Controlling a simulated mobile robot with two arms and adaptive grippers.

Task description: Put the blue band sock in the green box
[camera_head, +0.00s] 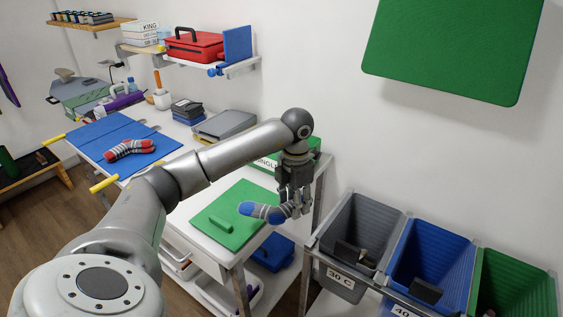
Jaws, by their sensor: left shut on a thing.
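My left gripper (297,206) is shut on a grey sock with blue parts (261,212), seen at the end of my left arm. The sock hangs out to the left of the fingers, above the green mat (207,240) at the table's right end. The green box (512,287) stands at the lower right, partly cut off by the frame edge. It is well to the right of the gripper. My right gripper is out of view.
A grey box (351,232) and a blue box (433,258) stand between the gripper and the green box. A red-striped sock (129,149) lies on the blue mat (98,134). A green board (452,45) hangs on the wall above the boxes.

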